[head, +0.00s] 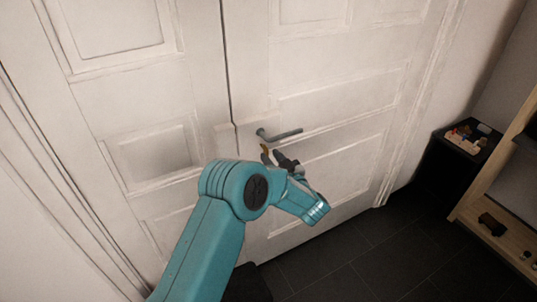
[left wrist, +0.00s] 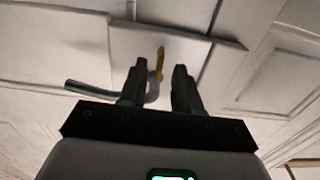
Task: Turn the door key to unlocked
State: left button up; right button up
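The door key (head: 265,149) is brass-coloured and sits in the white door (head: 310,90) just below the grey lever handle (head: 280,135). In the left wrist view the key (left wrist: 160,62) shows between and beyond the two dark fingers of my left gripper (left wrist: 160,75). The handle (left wrist: 90,90) passes behind the left finger there. In the head view my left gripper (head: 276,158) is right at the key, its fingers partly hidden by my wrist. The fingers are apart, with a gap on each side of the key. My right gripper is not in view.
A dark stand (head: 460,150) with a tray of small items (head: 470,136) is at the right. A wooden shelf (head: 495,185) stands beside it. The dark tiled floor (head: 350,255) is clear in front of the door.

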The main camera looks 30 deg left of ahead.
pick_arm(q)
jog(key=v, duration=1.3)
jog(key=shift+d+b, duration=0.3)
jog(key=shift+b, duration=0.15)
jog(key=shift+s, duration=0.1)
jog(key=s+a+f+m+h+p, duration=0.35)
jog(key=a+f, duration=0.25)
jog(key=a, duration=0.2)
jog(key=s+d+f+m+h+p, duration=0.25)
jog(key=d+f+h, duration=0.3)
jog(key=f, duration=0.35)
jog(key=s+d+f+m+g+h, duration=0.2)
jog(key=s+d+f+g+h, duration=0.1)
jog(key=s+d, duration=0.4)
jog(key=s+d+f+m+g+h, duration=0.2)
jog(key=s+d+f+g+h, duration=0.2)
jog(key=s, duration=1)
jog(key=d+g+h, duration=0.1)
jog(key=d+h, duration=0.2)
jog(key=d, duration=0.1)
jog(key=shift+d+h, duration=0.2)
jog(key=shift+h, duration=0.2)
